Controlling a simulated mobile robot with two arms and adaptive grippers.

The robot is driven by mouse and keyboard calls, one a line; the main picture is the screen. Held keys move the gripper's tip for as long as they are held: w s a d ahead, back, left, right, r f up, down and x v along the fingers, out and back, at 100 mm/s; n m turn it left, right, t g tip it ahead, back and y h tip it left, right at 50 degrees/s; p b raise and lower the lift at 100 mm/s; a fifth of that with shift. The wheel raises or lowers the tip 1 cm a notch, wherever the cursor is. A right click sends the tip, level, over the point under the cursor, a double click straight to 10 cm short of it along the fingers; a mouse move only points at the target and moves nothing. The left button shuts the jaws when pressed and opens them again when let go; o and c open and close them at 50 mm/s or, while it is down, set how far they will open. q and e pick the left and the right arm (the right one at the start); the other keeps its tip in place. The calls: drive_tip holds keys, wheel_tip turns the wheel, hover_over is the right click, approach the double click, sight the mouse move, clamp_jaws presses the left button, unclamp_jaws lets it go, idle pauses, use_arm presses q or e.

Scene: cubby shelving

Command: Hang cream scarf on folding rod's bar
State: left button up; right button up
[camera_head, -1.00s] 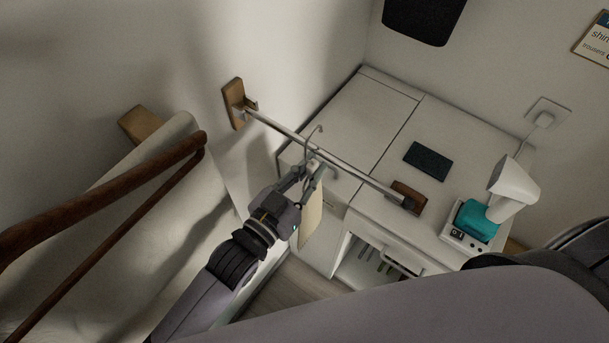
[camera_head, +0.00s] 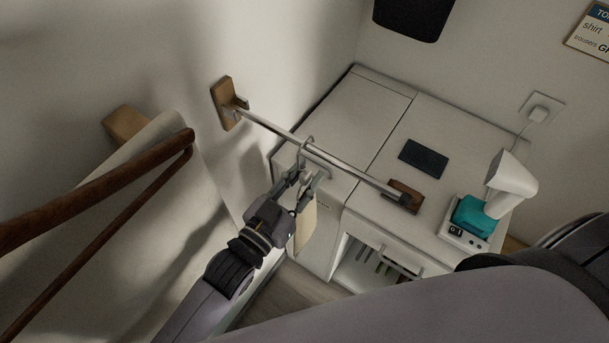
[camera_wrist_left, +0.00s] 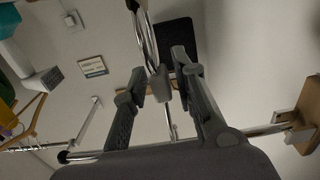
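The folding rod's bar (camera_head: 270,127) is a thin metal bar that runs from a wooden wall bracket (camera_head: 228,104) out over the white cabinet. A metal hanger hook (camera_head: 308,141) is at the middle of the bar and looks looped over it. The cream scarf (camera_head: 305,230) hangs below, partly hidden behind my left gripper (camera_head: 300,182). In the left wrist view, my left gripper (camera_wrist_left: 160,85) has its fingers apart on either side of the grey hanger neck (camera_wrist_left: 158,92), with the hook rising above it. The scarf is not visible there. My right gripper is out of view.
A white cabinet (camera_head: 345,120) stands under the bar, with a dark pad (camera_head: 424,158) on top. A white and teal device (camera_head: 474,216) sits at its right. A brown handrail (camera_head: 90,195) runs along the left. Part of my body fills the lower right.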

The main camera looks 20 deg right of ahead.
use_arm(q)
drive_tip(key=shift+o, duration=0.8)
drive_tip(key=shift+f, duration=0.1)
drive_tip(key=shift+s+a, duration=0.2)
drive_tip(key=shift+a, duration=0.05)
drive_tip(key=v, duration=1.1)
drive_tip(key=shift+a, duration=0.15)
drive_tip(key=shift+s, duration=0.15)
